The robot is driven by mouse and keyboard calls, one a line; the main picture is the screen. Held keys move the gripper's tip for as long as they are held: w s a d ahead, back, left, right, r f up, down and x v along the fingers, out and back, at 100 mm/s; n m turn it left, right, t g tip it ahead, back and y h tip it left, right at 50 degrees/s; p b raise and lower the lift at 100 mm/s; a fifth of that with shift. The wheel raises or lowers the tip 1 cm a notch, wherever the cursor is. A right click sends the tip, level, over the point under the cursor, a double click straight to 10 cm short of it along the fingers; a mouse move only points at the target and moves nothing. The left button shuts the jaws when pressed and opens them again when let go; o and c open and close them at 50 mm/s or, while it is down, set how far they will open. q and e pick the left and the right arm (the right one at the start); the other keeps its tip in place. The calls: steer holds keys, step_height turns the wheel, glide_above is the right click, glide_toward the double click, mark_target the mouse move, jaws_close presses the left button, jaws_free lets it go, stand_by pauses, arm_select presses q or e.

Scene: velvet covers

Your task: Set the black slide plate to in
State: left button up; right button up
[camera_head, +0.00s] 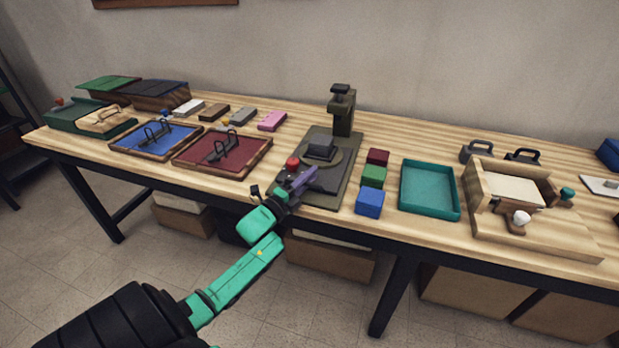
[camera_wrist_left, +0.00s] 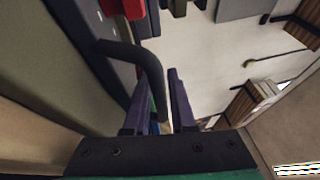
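A press-like fixture (camera_head: 343,117) with a dark olive base stands mid-table, and a small black block (camera_head: 320,151) lies on its round pad. The black slide plate appears to be at the fixture's front left, mostly hidden by my gripper. In the left wrist view, a dark plate (camera_wrist_left: 97,62) carries a curved black handle (camera_wrist_left: 150,70). My left gripper (camera_head: 308,178) is at the front of the fixture. Its purple fingers, also in the left wrist view (camera_wrist_left: 159,105), are apart, with the handle's end between or just in front of them; contact is unclear. My right gripper is out of view.
A red knob (camera_head: 292,162) is close beside the left gripper. Crimson, green and blue cubes (camera_head: 370,204) stand right of the fixture, then a teal tray (camera_head: 458,206) and a wooden box (camera_head: 482,190). A maroon tray (camera_head: 238,173) lies left.

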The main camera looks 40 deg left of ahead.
arm_select(q)
steer(key=shift+w+f, duration=0.1)
steer(key=shift+w, duration=0.05)
steer(key=s+a+f, duration=0.1)
steer(key=s+f, duration=0.1)
steer(key=s, duration=1.2)
steer(key=shift+s+f+b, duration=0.15)
steer(key=shift+f+b, duration=0.05)
steer(key=shift+b, duration=0.25)
